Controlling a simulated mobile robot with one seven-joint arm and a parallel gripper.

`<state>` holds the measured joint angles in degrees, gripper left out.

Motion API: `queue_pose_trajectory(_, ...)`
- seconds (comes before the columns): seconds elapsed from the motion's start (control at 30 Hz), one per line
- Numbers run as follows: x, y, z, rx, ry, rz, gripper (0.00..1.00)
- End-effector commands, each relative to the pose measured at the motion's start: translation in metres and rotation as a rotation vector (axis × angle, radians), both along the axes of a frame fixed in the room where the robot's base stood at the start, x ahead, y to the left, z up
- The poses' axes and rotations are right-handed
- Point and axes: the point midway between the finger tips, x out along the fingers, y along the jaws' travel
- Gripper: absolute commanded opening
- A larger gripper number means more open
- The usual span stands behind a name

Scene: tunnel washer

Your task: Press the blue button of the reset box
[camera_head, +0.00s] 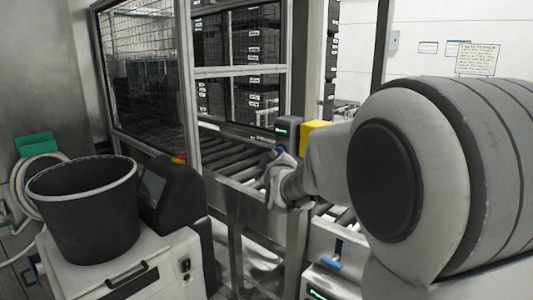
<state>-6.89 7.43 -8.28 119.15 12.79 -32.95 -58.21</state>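A yellow box (312,132), which may be the reset box, is mounted at the end of the roller conveyor, near the middle of the picture. A dark grey unit (289,130) with a small green mark stands right beside it on the left. My gripper (271,174) is just below and to the left of both, at the conveyor's edge. My arm reaches in from the right. I cannot make out the blue button for certain; a small dark-blue patch shows at the gripper's upper edge. The gripper's fingers are too small and overlapped to tell open from shut.
A roller conveyor (230,158) runs behind a metal frame with mesh panels. At the left, a black bucket (85,215) stands on a white cabinet (125,272), beside a dark console (172,195) with a red knob. Dark stacked crates (262,98) stand behind the frame.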

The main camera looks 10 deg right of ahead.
Motion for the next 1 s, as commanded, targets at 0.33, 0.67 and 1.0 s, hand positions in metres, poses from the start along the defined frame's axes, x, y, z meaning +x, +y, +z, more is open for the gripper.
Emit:
queue_pose_trajectory(0.33, 0.0016, -0.0021, -0.0006, 0.001, 0.000, 0.000, 0.00)
queue_pose_trajectory(0.67, 0.0039, -0.0053, -0.0008, 0.001, 0.001, 0.001, 0.00)
queue_pose_trajectory(1.0, 0.0065, -0.0088, -0.0003, 0.000, 0.000, 0.000, 0.00)
